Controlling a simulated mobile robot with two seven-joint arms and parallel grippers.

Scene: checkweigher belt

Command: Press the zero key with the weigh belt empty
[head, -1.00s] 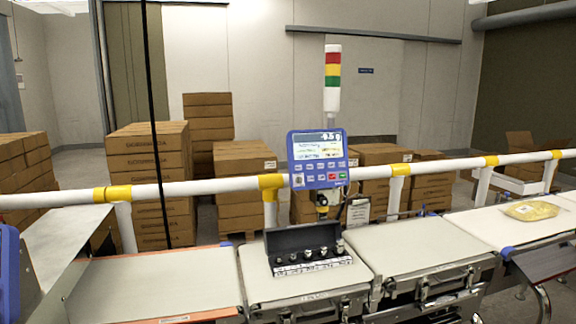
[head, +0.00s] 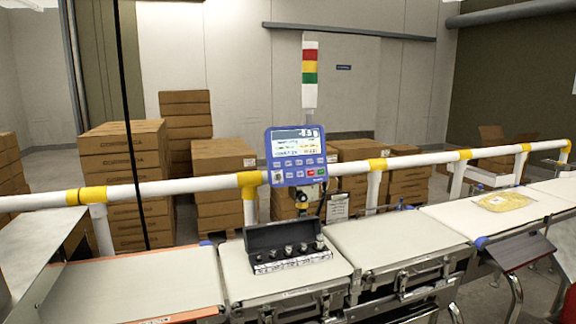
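The blue control panel (head: 295,156) is mounted on the white rail, with a lit display (head: 298,141) and rows of small keys below it. The digits are too small to read surely, and I cannot tell which key is zero. A dark open case of metal weights (head: 287,243) sits on the belt section (head: 245,288) below the panel, so that section is not empty. The section to its right (head: 395,243) is bare. I cannot tell which section is the weigh belt. Neither of my grippers is in view.
A yellow packet (head: 503,202) lies on the right-hand belt (head: 455,216). A bare belt (head: 130,285) is at the left. The white rail (head: 330,174) runs behind the belts. A red, yellow and green light tower (head: 310,75) stands above the panel. Stacked cartons (head: 120,180) stand behind.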

